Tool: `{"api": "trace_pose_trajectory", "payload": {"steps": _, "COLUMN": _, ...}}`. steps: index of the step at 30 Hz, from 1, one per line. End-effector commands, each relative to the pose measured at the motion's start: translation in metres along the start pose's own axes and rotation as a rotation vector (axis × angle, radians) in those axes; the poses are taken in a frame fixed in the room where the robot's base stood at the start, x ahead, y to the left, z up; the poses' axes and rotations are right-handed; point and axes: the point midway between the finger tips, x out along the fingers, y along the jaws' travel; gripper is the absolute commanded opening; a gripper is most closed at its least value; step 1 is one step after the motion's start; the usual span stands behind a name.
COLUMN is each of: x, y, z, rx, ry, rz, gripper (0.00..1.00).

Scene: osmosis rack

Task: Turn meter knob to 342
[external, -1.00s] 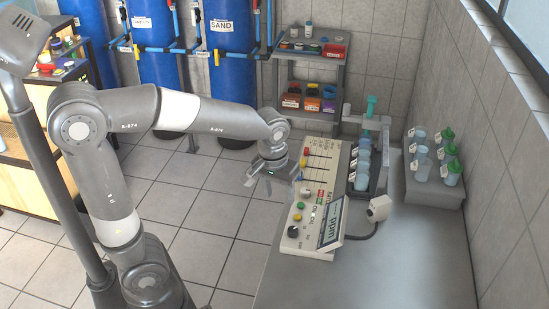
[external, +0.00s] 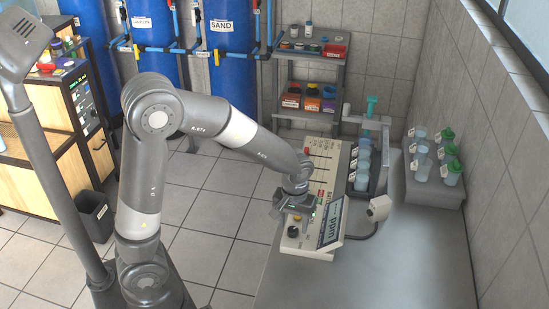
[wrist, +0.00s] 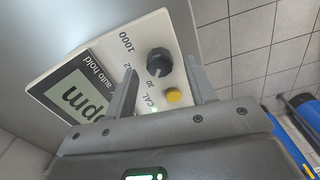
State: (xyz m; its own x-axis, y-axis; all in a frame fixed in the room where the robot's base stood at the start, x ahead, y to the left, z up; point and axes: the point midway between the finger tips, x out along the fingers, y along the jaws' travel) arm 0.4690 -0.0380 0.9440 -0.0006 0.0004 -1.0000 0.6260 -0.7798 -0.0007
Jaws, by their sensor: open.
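The meter is a beige box with a panel and a grey ppm display (external: 331,222), lying on the grey counter. Its black knob (external: 293,230) sits near the front end of the panel. In the wrist view the knob (wrist: 158,62) has the printed marks 1000, 30 and a partly hidden one ending in 2 around it. I cannot tell which mark the knob points to. My gripper (external: 287,211) is open above the panel, just behind the knob in the external view. In the wrist view its two fingers (wrist: 161,68) stand either side of the knob's line, apart from it.
A yellow button (wrist: 173,96) marked CAL lies close to the knob, between the fingers. The counter's front right (external: 420,260) is clear.

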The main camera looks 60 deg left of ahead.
Motion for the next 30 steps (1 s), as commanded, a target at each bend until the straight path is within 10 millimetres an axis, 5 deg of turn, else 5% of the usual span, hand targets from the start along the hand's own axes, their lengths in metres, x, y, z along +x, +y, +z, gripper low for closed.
{"api": "trace_pose_trajectory", "payload": {"steps": 14, "x": 0.0157, "y": 0.0000, "z": 0.0000, "rx": 0.000, "ry": 0.000, "rz": 0.001, "gripper": 0.50}}
{"api": "trace_pose_trajectory", "payload": {"steps": 30, "x": 0.0154, "y": 0.0001, "z": 0.0000, "rx": 0.000, "ry": 0.000, "rz": 0.001, "gripper": 0.06}}
